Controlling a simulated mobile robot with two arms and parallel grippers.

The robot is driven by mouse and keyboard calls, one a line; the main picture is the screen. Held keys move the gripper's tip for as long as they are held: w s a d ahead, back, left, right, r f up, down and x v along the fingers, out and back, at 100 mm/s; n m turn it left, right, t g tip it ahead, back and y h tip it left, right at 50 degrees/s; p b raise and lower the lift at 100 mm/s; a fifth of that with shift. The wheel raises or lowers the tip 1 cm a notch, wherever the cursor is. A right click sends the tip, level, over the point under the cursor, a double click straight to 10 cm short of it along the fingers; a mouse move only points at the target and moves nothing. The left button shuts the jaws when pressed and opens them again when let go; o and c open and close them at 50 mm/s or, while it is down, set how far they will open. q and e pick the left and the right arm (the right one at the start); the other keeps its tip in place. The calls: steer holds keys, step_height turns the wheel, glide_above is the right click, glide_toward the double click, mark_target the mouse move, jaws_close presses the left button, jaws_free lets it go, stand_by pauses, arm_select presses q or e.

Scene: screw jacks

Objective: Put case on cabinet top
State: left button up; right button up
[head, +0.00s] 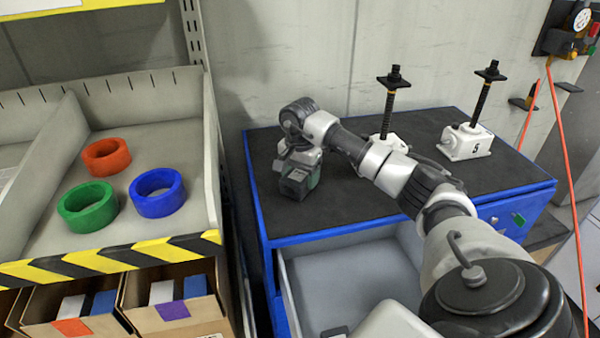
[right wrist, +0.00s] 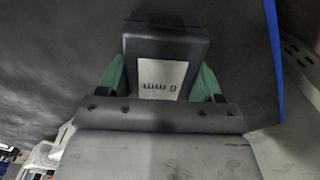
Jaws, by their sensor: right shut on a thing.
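The case (right wrist: 165,45) is a dark box with a pale label reading "8 mm" or similar, seen in the right wrist view between two green fingers. My right gripper (right wrist: 163,85) is shut on it. In the head view the case (head: 294,186) is at the left part of the blue cabinet's black top (head: 350,200), below my right gripper (head: 304,172). I cannot tell whether the case touches the top. My left gripper is not in view.
Two screw jacks (head: 387,110) (head: 466,140) stand at the back of the top. A shelf (head: 120,225) with red, green and blue rings is at left. Orange hoses (head: 567,180) hang at right.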

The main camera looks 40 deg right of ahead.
mark_target(300, 173)
steer(key=o, duration=1.1)
steer(key=shift+f, duration=0.1)
steer(key=shift+o, duration=0.2)
step_height(300, 173, up, 12)
steer(key=b, duration=0.2)
steer(key=shift+a, duration=0.1)
